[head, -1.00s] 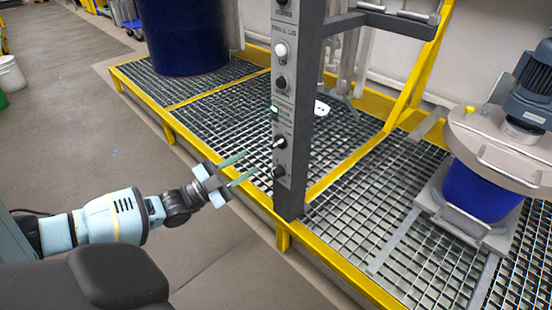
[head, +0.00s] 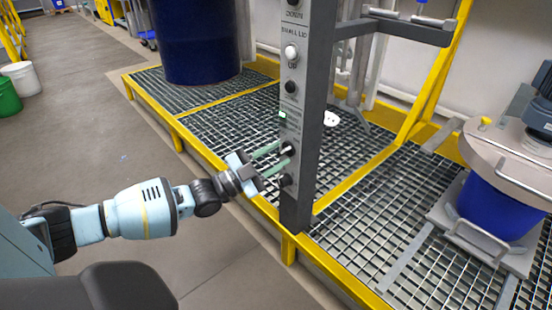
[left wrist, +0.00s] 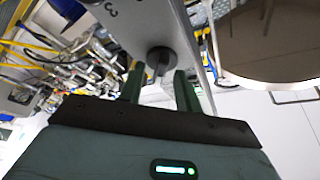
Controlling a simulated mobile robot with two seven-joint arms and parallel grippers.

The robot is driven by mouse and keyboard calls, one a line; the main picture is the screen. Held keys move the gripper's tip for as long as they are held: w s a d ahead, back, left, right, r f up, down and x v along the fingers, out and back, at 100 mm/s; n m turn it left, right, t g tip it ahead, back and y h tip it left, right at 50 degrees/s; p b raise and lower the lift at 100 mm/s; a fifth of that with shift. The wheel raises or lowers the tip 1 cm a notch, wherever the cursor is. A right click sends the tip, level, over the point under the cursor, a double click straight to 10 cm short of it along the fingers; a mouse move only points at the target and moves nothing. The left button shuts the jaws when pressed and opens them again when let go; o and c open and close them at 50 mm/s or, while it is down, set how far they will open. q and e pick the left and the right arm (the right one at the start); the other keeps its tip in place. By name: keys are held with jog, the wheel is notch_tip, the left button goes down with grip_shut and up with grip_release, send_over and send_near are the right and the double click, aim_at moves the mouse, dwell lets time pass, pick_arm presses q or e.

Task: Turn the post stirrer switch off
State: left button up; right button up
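The grey control post (head: 306,120) stands at the near edge of the grating and carries a column of small controls. A dark rotary switch (head: 288,148) sits low on its face, under a small green light (head: 282,115). In the left wrist view the black switch knob (left wrist: 160,57) lies between and just beyond the two fingers (left wrist: 157,78), with gaps visible. Contact cannot be told. My right gripper is out of view.
Another dark knob (head: 285,180) is just below the fingers. A white button (head: 291,52) and a black knob (head: 289,87) are higher up. A yellow rail (head: 205,160) edges the grating. A blue drum (head: 195,45) stands behind; a blue vessel (head: 495,205) is at right.

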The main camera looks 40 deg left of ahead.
pick_arm(q)
jog(key=shift+w+r, duration=0.1)
jog(key=shift+c, duration=0.4)
jog(key=c, duration=0.5)
grip_shut()
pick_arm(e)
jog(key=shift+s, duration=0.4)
